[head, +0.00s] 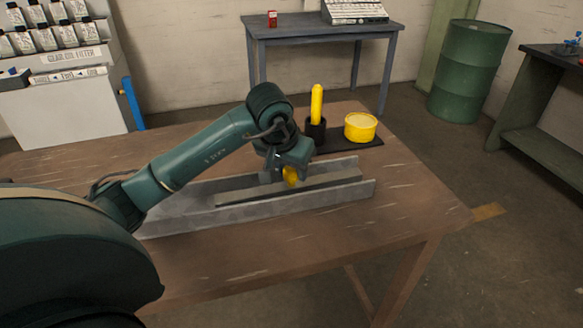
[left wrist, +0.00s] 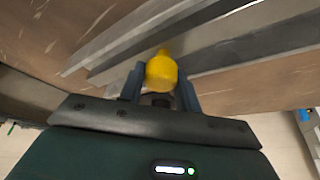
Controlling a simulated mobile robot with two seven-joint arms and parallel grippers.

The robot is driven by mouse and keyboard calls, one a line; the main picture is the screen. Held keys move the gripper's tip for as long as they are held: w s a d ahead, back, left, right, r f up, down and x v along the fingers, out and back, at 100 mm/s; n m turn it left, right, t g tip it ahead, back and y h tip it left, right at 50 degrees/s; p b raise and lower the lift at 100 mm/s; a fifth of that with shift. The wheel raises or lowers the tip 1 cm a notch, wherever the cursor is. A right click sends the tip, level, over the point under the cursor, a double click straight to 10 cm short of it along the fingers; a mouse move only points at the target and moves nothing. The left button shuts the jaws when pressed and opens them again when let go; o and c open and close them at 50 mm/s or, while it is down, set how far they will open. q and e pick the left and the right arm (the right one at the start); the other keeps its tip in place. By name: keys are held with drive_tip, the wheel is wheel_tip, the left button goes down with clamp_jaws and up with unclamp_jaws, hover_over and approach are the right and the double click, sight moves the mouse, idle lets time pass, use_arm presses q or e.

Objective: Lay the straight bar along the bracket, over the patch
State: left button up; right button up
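The bracket (head: 170,228) is a long grey metal channel lying on the wooden table. The straight bar (head: 240,197) is a long grey strip inside the channel's outline, running along it in the head view. Whether it rests on the floor of the channel or hovers just above, I cannot tell. A yellow knob (head: 291,177) stands at the bar. My left gripper (head: 285,172) points down over the channel with its fingers on either side of the knob, which also shows in the left wrist view (left wrist: 162,72). The patch cannot be made out. My right gripper is not in view.
Behind the bracket, a black tray (head: 350,143) carries a yellow tin (head: 360,126) and a yellow stick (head: 317,105) in a dark cup (head: 316,131). The table's (head: 420,205) right end and front are clear. A grey bench (head: 310,32) and green drum (head: 468,70) stand farther back.

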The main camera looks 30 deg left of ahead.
use_arm(q)
drive_tip(key=o, duration=0.5)
drive_tip(key=shift+c, duration=0.2)
drive_tip(key=shift+r+p, duration=0.25)
drive_tip(key=shift+p, duration=0.1)
drive_tip(key=v, duration=1.2)
drive_tip(key=shift+s+f, duration=0.1)
drive_tip(key=shift+f, duration=0.05)
